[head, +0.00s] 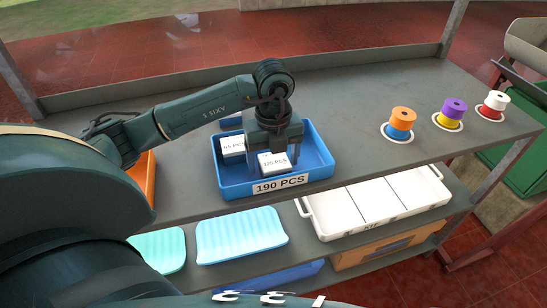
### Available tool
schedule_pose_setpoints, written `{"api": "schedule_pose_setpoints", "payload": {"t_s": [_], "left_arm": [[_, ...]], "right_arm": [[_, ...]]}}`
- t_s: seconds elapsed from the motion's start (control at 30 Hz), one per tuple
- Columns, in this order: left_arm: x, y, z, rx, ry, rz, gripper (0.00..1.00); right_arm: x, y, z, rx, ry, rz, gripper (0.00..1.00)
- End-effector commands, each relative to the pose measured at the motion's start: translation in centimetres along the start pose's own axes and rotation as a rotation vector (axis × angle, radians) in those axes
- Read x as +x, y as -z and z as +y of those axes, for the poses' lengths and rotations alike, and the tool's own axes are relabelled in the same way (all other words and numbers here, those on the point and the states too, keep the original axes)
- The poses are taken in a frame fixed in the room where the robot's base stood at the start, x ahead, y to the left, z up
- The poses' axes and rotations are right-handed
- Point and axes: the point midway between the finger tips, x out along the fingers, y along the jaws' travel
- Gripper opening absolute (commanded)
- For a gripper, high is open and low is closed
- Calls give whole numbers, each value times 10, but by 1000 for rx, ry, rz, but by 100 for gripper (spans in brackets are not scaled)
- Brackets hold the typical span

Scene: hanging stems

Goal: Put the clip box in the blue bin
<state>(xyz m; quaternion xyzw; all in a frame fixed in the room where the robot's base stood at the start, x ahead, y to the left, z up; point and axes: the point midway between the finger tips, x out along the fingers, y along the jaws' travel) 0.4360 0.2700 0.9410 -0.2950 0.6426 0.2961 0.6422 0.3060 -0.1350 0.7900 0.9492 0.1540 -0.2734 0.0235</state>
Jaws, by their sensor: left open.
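A blue bin (319,166) labelled "190 PCS" stands on the grey shelf near its front edge. Two white boxes are inside it. One box (273,165), marked "125 PCS", lies near the front, below my left gripper. The other box (233,147) lies at the left, with a partly hidden PCS label. I cannot tell from the labels which is the clip box. My left gripper (275,153) points down into the bin and is open around or just above the "125 PCS" box; touching cannot be told. It hides part of the bin's inside. My right gripper is not seen.
Several coloured spools (401,122) stand on white rings at the right of the shelf. An orange bin (142,180) sits at the left, partly behind my arm. A white kit tray (375,205) and turquoise trays (240,234) lie lower. The shelf between bin and spools is clear.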

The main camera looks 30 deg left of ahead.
Motion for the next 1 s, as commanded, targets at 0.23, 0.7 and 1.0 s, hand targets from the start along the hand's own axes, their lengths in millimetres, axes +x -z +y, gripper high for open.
{"api": "schedule_pose_setpoints", "payload": {"t_s": [0.23, 0.7, 1.0], "left_arm": [[-44, -1, -2, 1, 8, -4, 78], [-119, 0, 0, -1, 2, -2, 78], [-120, 0, 0, 0, 1, 0, 78]], "right_arm": [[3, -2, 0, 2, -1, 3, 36], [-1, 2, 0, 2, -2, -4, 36], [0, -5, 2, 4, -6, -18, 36]]}}
